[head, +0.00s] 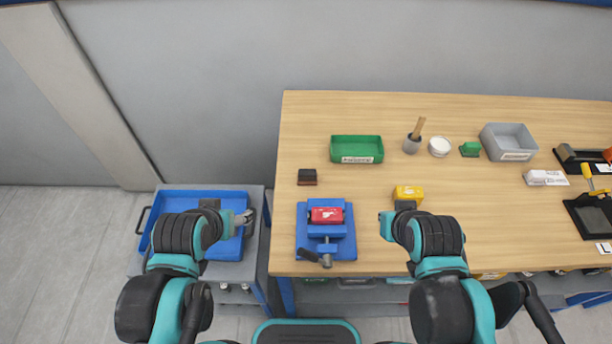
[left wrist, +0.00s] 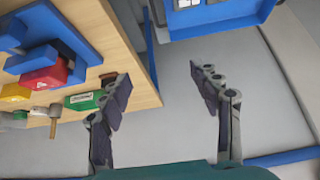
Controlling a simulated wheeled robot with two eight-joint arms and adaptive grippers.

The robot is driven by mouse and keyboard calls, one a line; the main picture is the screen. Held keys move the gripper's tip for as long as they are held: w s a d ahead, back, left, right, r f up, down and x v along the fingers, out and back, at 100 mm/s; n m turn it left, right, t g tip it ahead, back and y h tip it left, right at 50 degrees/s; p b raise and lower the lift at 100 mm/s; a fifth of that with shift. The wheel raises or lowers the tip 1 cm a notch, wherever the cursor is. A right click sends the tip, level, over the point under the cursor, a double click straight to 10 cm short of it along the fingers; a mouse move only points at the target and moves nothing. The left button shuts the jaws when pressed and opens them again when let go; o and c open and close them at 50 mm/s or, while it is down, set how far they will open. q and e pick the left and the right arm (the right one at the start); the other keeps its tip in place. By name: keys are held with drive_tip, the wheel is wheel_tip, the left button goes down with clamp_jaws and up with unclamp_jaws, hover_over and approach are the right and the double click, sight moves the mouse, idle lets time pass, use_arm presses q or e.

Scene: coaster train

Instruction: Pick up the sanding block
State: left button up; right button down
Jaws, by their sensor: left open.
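A small dark block with a reddish-brown lower part (head: 307,177), which looks like the sanding block, lies on the wooden table left of the green bin. It also shows in the left wrist view (left wrist: 108,77), partly behind a finger. My left gripper (head: 243,218) is off the table's left side, over the blue tray. In the left wrist view the left gripper (left wrist: 160,78) has its fingers wide apart with nothing between them. My right gripper (head: 386,226) is over the table near its front edge, by the yellow block; its fingers are mostly hidden behind the arm.
A blue vise (head: 308,244) holding a red block (head: 326,215) stands in front of the dark block. The green bin (head: 356,157) and yellow block (head: 408,193) are to the right. The blue tray (head: 180,203) sits on a cart beside the table (head: 480,230).

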use_arm(q)
drive_tip(key=w+d+r+m+g+p, duration=0.2)
drive_tip(key=w+d+r+m+p, duration=0.15)
drive_tip(key=w, duration=0.25)
drive_tip(key=m+g+p, duration=0.5)
drive_tip(key=m+p, duration=0.1)
drive_tip(key=m, duration=0.8)
hover_over(307, 172)
wheel_tip(307, 172, down, 8)
drive_tip(key=shift+f, duration=0.1)
wheel_tip(307, 172, down, 2)
drive_tip(key=shift+d+f+m, duration=0.1)
drive_tip(key=shift+f+m, duration=0.15)
wheel_tip(307, 172, down, 6)
drive_tip(key=shift+r+b, duration=0.15)
drive_tip(key=shift+b, duration=0.55)
drive_tip(key=shift+r, duration=0.1)
drive_tip(key=c, duration=1.4)
drive_tip(key=shift+o, duration=0.2)
drive_tip(key=shift+r, duration=0.1)
